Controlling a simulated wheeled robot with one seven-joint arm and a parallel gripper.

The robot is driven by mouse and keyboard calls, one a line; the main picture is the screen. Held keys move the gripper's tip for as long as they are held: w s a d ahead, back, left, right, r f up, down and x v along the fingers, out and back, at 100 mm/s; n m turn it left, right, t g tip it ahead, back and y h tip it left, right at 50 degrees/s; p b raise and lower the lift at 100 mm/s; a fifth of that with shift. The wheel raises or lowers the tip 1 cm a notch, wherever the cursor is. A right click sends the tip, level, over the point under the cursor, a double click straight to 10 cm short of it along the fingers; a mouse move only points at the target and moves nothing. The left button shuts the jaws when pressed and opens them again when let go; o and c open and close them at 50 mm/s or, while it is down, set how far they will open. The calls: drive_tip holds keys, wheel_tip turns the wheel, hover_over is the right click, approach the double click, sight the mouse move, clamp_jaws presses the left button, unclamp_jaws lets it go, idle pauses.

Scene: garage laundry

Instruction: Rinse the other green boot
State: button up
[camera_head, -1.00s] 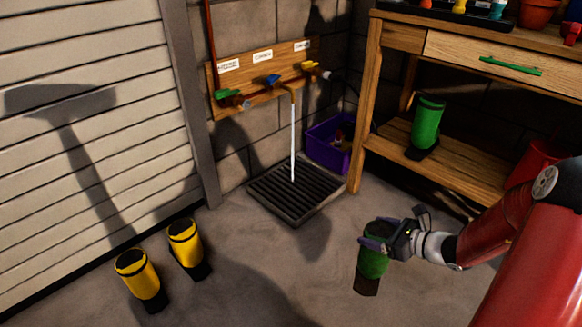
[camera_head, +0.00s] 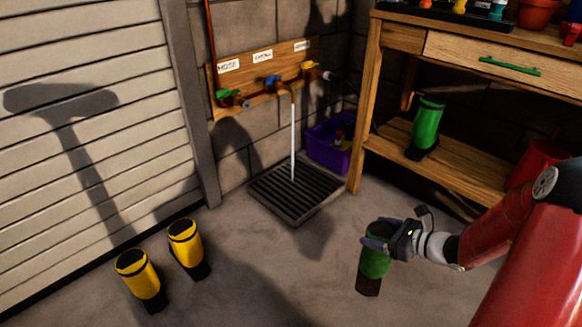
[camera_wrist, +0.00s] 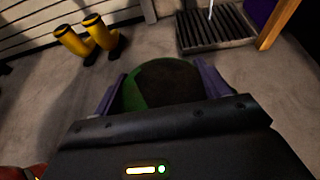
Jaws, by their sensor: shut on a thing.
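A green boot (camera_head: 375,264) with a brown, dirty-looking lower part is held upright in my gripper (camera_head: 376,243), to the right of and nearer than the floor drain. In the wrist view my gripper (camera_wrist: 160,88) has its purple fingers on both sides of the boot's dark top (camera_wrist: 165,82). The other green boot (camera_head: 427,124) stands on the bench's lower shelf and looks clean. Water (camera_head: 293,140) runs from the middle tap (camera_head: 284,86) onto the black drain grate (camera_head: 296,192); the stream also shows in the wrist view (camera_wrist: 211,10).
Two yellow boots (camera_head: 140,274) stand on the floor at left. A purple crate (camera_head: 326,147) sits behind the grate against the wall. The wooden bench leg (camera_head: 362,120) stands right of the grate. The floor between the held boot and grate is clear.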

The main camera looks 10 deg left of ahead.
drive_tip(key=shift+a, duration=0.3)
drive_tip(key=shift+d, duration=0.1)
drive_tip(key=shift+d, duration=0.5)
drive_tip(key=shift+a, duration=0.15)
drive_tip(key=shift+a, duration=0.45)
drive_tip(key=shift+d, duration=0.15)
drive_tip(key=shift+d, duration=0.45)
drive_tip(key=shift+a, duration=0.1)
